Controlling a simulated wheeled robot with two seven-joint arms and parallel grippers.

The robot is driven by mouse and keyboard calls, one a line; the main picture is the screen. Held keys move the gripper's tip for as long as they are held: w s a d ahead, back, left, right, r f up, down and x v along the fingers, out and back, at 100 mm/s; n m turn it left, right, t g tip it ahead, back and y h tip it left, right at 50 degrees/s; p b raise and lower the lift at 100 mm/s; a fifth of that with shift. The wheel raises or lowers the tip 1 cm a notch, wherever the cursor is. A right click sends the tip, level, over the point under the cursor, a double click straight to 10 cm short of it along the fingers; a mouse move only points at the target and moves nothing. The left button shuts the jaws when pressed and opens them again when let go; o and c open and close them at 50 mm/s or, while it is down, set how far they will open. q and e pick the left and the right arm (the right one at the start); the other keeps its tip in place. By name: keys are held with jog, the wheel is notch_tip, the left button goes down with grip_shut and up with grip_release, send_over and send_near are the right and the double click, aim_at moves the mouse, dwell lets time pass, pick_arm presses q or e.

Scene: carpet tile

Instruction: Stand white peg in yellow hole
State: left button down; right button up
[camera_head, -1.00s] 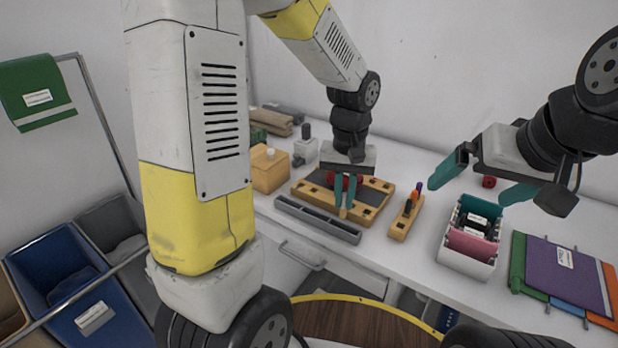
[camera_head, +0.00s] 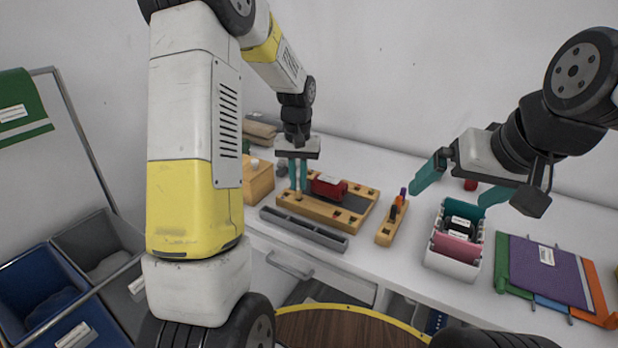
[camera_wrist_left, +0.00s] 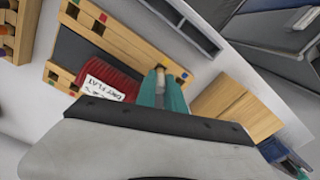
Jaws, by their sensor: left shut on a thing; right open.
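My left gripper (camera_head: 298,190) points down at the left end of the wooden board (camera_head: 318,210). In the left wrist view its teal fingers are shut on a pale peg (camera_wrist_left: 160,71), of which only the tip shows between them. I cannot tell whether the peg is above the board or in a hole. The board has holes with small coloured marks around a dark middle; I cannot make out the yellow one. A red block (camera_head: 328,185) with a white label sits on the board, right of the gripper. My right gripper (camera_head: 462,184) is open and empty above the white box.
A small wooden rack (camera_head: 388,232) with several coloured pegs stands right of the board. A grey tray (camera_head: 303,230) lies in front of it. A wooden box (camera_head: 257,184) is at its left. The white box (camera_head: 452,262) and folders (camera_head: 548,272) are further right.

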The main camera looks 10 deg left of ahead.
pick_arm(q)
jog(key=shift+f, duration=1.15)
jog(key=shift+f, duration=0.15)
jog(key=c, duration=1.4)
grip_release()
jog(key=shift+c, duration=0.2)
